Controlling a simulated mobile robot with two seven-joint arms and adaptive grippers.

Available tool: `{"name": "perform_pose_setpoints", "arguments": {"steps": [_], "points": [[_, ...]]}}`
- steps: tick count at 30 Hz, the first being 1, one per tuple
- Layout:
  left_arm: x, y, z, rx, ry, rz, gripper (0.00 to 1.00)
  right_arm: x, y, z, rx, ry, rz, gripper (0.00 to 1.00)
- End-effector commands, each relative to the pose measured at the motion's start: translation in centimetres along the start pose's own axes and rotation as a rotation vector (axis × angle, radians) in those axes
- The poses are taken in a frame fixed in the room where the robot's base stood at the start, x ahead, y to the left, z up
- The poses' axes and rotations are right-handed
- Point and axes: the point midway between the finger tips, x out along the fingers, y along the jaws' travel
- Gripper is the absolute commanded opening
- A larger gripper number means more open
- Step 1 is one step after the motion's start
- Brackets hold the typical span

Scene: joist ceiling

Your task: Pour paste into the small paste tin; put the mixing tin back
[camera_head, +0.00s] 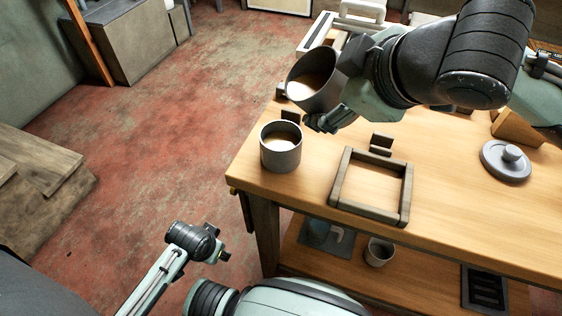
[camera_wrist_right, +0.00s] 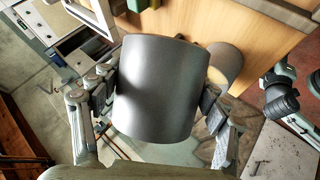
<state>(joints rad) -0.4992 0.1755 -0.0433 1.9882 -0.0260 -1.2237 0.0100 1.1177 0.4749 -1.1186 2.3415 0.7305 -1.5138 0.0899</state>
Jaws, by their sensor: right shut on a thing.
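My right gripper (camera_head: 335,108) is shut on the grey mixing tin (camera_head: 322,98) and holds it tilted, mouth to the left, above the table. Pale brown paste (camera_head: 304,88) shows inside its mouth. In the right wrist view the mixing tin (camera_wrist_right: 158,88) sits between both fingers. The small paste tin (camera_head: 281,155) stands upright on the table's left end, just below and left of the mixing tin, apart from it. Pale paste shows inside it. No falling stream is clear. My left gripper (camera_head: 222,256) is low, left of the table; its fingers are too small to read.
A square wooden frame (camera_head: 338,185) lies on the table (camera_head: 450,210), right of the paste tin. A grey lid with a knob (camera_head: 505,165) lies farther right. Small wooden blocks (camera_head: 381,142) stand near the frame. The lower shelf holds a cup (camera_head: 379,252) and a dark slotted tray (camera_head: 484,290).

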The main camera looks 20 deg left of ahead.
Motion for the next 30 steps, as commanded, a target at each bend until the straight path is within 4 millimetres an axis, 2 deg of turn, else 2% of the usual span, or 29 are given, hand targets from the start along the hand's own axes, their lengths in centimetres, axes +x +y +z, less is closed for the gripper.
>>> {"name": "perform_pose_setpoints", "arguments": {"steps": [13, 21, 30], "points": [[-0.01, 0.0, 0.0, 0.0, 0.0, 0.0, 0.46, -0.06, 0.08, -0.1, -0.033, -0.027, 0.016, 0.15], [0.05, 0.01, 0.01, 0.0, 0.0, 0.0, 0.46, 0.37, -0.32, 0.42, 0.164, 0.135, -0.067, 0.15], [0.04, 0.01, 0.01, 0.0, 0.0, 0.0, 0.46, 0.31, -0.26, 0.21, 0.182, 0.158, -0.074, 0.15]]}}
